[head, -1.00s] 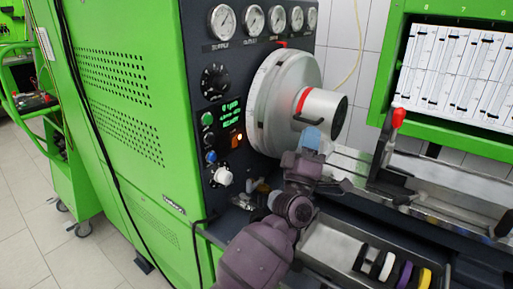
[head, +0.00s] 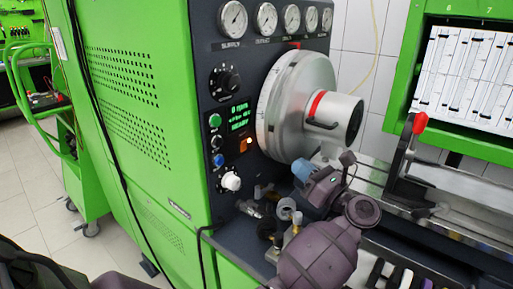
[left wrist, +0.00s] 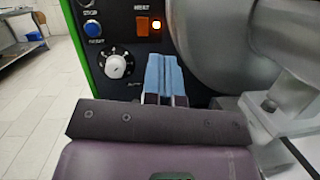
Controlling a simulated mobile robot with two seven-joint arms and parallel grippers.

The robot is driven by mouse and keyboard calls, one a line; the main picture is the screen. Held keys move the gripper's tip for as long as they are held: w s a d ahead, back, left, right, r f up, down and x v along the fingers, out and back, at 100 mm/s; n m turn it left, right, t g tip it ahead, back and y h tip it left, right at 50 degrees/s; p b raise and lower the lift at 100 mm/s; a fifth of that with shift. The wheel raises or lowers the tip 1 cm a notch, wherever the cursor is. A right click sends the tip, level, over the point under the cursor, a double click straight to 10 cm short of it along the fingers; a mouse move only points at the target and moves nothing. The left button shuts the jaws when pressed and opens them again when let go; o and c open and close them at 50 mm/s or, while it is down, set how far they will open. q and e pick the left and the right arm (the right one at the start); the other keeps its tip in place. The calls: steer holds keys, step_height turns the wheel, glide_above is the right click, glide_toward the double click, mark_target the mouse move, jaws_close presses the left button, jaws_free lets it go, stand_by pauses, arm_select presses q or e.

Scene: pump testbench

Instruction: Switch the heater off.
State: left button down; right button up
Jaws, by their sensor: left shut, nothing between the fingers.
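The heater switch (head: 243,146) is a small orange rocker on the dark control panel (head: 228,103). In the left wrist view the orange switch (left wrist: 142,27) sits under the label HEAT, with a glowing lamp (left wrist: 156,25) just right of it. My left gripper (head: 303,170) has blue fingertips and is shut and empty, to the right of and below the switch, apart from it. In the left wrist view the fingers (left wrist: 164,75) point up at the panel, below and a little right of the switch. My right gripper does not show.
A white knob (head: 231,181) and a blue button (head: 218,160) are left of and below the switch. The large silver drum (head: 290,100) stands close on the right. Small fittings (head: 265,205) lie below. A red-tipped lever (head: 420,123) stands farther right.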

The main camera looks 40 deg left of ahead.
arm_select(q)
steer(key=n+g, duration=0.1)
steer(key=s+f+n, duration=0.1)
steer(key=n+g, duration=0.1)
steer(key=shift+s+a+f+g+h, duration=0.15)
steer(key=shift+s+a+g+h, duration=0.15)
steer(key=shift+s, duration=0.1)
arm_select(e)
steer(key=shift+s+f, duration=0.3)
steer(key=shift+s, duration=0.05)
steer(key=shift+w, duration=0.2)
arm_select(q)
steer(key=p, duration=0.2)
glide_toward(244, 143)
steer(key=a, duration=0.3)
steer(key=a+r, duration=0.1)
steer(key=a, duration=0.2)
steer(key=shift+w+r, duration=0.15)
steer(key=shift+w, duration=0.1)
steer(key=shift+a, duration=0.7)
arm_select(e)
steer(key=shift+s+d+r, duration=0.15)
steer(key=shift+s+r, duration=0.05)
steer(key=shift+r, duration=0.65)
arm_select(q)
steer(key=shift+w, duration=0.1)
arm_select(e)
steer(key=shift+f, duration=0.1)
